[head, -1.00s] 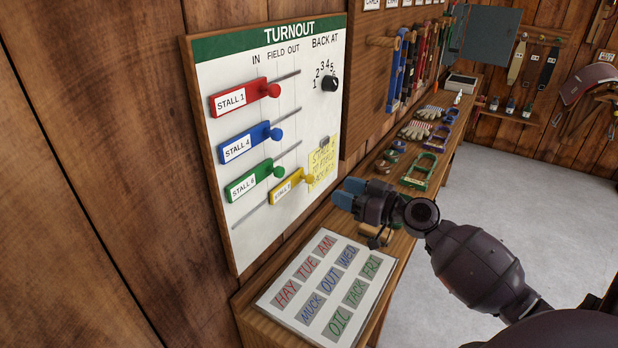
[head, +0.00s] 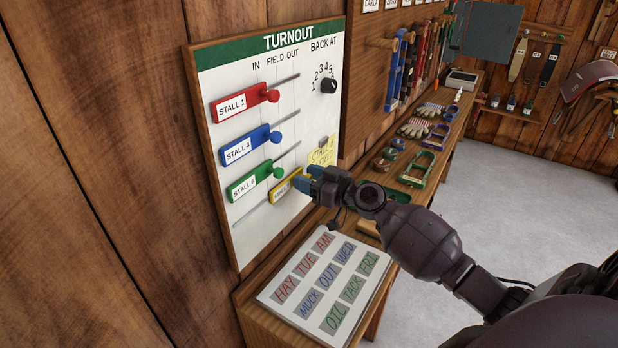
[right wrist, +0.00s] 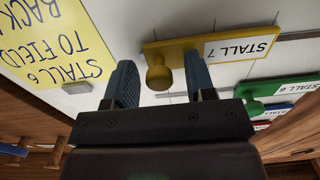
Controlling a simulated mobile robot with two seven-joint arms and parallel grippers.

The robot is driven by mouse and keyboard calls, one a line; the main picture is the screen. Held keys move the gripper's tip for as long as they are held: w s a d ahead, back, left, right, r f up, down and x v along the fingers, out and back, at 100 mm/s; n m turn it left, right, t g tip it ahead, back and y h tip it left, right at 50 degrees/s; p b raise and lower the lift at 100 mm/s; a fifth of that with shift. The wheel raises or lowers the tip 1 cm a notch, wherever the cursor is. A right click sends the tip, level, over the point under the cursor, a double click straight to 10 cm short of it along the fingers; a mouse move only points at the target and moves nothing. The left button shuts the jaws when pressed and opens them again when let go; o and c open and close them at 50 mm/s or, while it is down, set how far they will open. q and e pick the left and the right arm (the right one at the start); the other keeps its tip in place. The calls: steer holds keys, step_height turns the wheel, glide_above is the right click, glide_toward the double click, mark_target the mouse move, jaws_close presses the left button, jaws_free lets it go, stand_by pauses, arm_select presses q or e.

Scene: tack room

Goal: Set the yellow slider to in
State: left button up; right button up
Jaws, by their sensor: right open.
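The yellow slider (head: 286,190), labelled STALL 7, is the lowest slider on the white turnout board (head: 222,82). It sits farther right than the red, blue and green sliders. In the right wrist view, the yellow slider (right wrist: 190,48) appears upside down, its round knob between my open fingers with gaps on both sides. My right gripper (head: 312,182) is open at the slider's right end and hides the knob in the head view. It also shows in the right wrist view (right wrist: 160,85). My left gripper is not in view.
Above are the green slider (head: 250,183), blue slider (head: 246,146) and red slider (head: 240,103). A yellow note (right wrist: 55,45) hangs beside my fingers. Below, a bench (head: 265,325) carries a panel of word tiles (head: 287,312). A black dial (head: 328,86) is upper right.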

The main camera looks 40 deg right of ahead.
mark_target(272, 197)
jaws_close()
steer(key=s+a+p, duration=0.1)
steer(key=a, duration=0.2)
steer(key=s+a+p, duration=0.1)
steer(key=a+p, duration=0.1)
steer(key=a, duration=0.1)
steer(key=s+a+p, duration=0.1)
steer(key=s+a, duration=0.1)
steer(key=a, duration=0.2)
steer(key=shift+r+p, duration=0.15)
steer(key=shift+p, duration=0.2)
steer(key=shift+s+a, duration=0.15)
steer(key=shift+a, duration=0.1)
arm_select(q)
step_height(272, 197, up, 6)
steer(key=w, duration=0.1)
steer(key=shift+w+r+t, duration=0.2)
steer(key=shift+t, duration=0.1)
arm_select(e)
steer(key=shift+f, duration=0.2)
jaws_free()
steer(key=shift+s+a, duration=0.1)
steer(key=shift+a, duration=0.05)
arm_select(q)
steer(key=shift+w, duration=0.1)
